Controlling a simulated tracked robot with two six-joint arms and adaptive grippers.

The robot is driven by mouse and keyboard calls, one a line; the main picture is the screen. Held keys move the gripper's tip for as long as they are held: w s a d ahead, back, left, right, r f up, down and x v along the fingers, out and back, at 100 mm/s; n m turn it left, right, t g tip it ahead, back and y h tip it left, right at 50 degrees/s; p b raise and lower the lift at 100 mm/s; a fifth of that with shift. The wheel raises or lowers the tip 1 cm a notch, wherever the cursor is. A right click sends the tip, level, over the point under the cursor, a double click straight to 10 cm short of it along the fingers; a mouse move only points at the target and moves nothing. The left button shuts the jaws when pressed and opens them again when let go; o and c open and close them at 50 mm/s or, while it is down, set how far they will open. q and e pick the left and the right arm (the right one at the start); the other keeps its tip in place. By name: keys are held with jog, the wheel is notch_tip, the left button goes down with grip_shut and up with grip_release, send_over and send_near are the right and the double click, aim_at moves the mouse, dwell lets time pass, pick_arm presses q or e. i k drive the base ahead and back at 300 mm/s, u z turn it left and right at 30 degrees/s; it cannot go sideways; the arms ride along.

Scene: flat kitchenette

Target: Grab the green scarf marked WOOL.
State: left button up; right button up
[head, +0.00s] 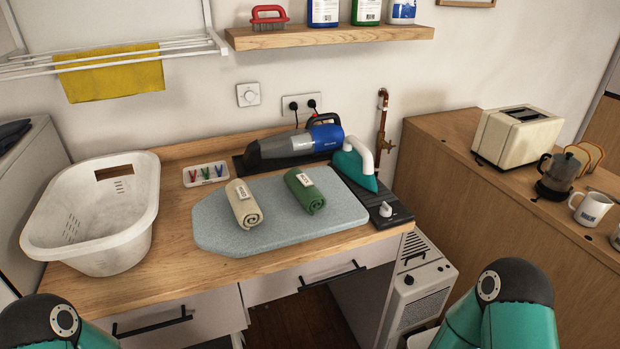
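A rolled green scarf (309,196) with a small white label lies on the right part of a grey-blue ironing pad (215,235) on the wooden counter. The label's lettering is too small to read for sure. A rolled beige scarf (240,213), also with a white label, lies to its left, apart from it. My two teal and black arms show at the bottom left and bottom right corners. Neither gripper is in the picture, and nothing of mine touches the scarves.
A white laundry basket (140,205) stands left on the counter (175,262). A tray of coloured pegs (205,173), a blue handheld vacuum (295,146) and a teal iron (357,165) stand behind the scarves. A shelf (330,36) hangs above. The pad's front is clear.

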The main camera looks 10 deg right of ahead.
aim_at(313, 200)
jog(key=z, duration=0.05)
jog(key=k, duration=1)
jog(key=u, duration=0.75)
jog(key=i, duration=1)
